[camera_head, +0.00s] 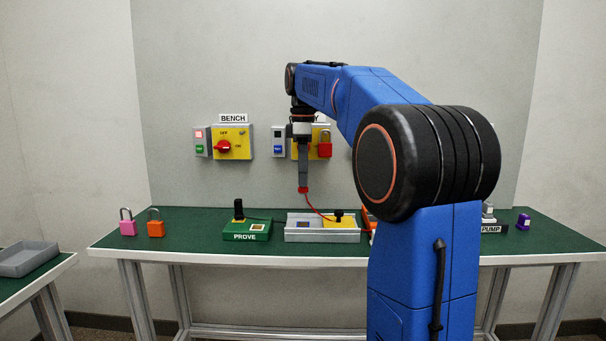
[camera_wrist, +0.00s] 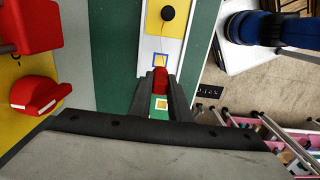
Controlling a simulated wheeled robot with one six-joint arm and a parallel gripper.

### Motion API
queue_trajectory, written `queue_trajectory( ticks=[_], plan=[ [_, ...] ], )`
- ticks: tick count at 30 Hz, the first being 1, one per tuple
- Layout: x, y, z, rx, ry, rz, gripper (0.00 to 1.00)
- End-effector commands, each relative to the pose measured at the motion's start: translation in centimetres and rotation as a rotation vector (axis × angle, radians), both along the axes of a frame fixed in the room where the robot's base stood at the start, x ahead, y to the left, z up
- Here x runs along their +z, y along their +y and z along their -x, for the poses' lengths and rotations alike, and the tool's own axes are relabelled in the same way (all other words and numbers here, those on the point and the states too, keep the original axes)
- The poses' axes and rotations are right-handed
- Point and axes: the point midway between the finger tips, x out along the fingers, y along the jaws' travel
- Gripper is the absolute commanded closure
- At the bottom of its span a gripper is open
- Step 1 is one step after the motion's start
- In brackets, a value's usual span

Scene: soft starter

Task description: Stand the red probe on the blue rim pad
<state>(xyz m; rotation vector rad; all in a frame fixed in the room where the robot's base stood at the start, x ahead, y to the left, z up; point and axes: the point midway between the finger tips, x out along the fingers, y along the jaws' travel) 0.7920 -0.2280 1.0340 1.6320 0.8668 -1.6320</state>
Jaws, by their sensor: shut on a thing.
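My gripper (camera_head: 303,184) is shut on the red probe (camera_head: 303,190) and holds it point-down in the air above the bench. The probe also shows between my fingers in the wrist view (camera_wrist: 160,79). A thin red lead runs from it down to the right. The blue rim pad (camera_wrist: 159,55), a small square, lies on the pale tester just beyond the probe in the wrist view; the probe and fingers partly cover that area.
The green PROVE box (camera_head: 246,236) with a black upright part stands left of the tester. Its white-edged pad (camera_wrist: 161,104) shows between my fingers. A black knob (camera_head: 338,217) stands on the tester. Pink (camera_head: 127,228) and orange (camera_head: 155,229) padlocks stand far left. Wall switches are behind.

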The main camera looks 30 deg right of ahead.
Motion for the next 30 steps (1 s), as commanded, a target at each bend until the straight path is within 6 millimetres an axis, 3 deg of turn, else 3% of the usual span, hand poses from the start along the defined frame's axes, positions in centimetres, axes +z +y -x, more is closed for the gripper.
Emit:
queue_trajectory(
  ticks=[30],
  plan=[
    [-7.1, 0.0, 0.0, 0.0, 0.0, 0.0, 1.0]
  ],
)
